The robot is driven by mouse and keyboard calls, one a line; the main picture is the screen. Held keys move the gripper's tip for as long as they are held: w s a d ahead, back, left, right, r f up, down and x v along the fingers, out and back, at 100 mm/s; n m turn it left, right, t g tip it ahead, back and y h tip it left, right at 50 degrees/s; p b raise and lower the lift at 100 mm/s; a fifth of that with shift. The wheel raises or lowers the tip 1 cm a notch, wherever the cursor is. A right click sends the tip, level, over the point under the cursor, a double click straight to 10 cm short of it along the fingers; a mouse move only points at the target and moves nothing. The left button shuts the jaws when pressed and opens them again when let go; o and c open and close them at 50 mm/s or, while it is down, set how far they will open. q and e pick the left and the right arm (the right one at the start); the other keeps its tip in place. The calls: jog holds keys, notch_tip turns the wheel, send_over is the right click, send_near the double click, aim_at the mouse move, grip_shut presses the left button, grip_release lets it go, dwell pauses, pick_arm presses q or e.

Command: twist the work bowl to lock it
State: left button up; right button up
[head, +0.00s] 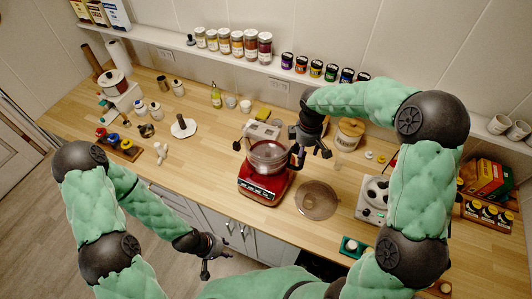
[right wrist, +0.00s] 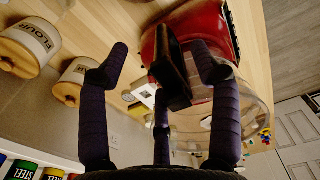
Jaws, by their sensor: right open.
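The red food processor base (head: 262,187) stands on the counter in the middle of the head view. Its clear work bowl (head: 268,156) sits upright on top, with the dark handle (head: 296,157) on the right side. I cannot tell whether the bowl is locked. My right gripper (head: 312,148) is open beside the handle. In the right wrist view, the dark handle (right wrist: 172,68) shows between its spread purple fingers; contact is unclear. The clear bowl (right wrist: 255,117) is partly hidden behind a finger. My left gripper (head: 213,257) hangs empty before the counter front, its fingers apart.
A round clear lid (head: 316,200) lies right of the processor. A white appliance (head: 374,197) stands farther right. A lidded canister (head: 349,133) is behind my right gripper. Jars line the back shelf (head: 270,73). The counter left of the processor (head: 205,165) is mostly clear.

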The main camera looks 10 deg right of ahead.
jog(key=shift+d+r, duration=0.1)
jog(key=shift+r, duration=0.05)
jog(key=shift+r+p, duration=2.55)
jog(key=shift+r, duration=1.15)
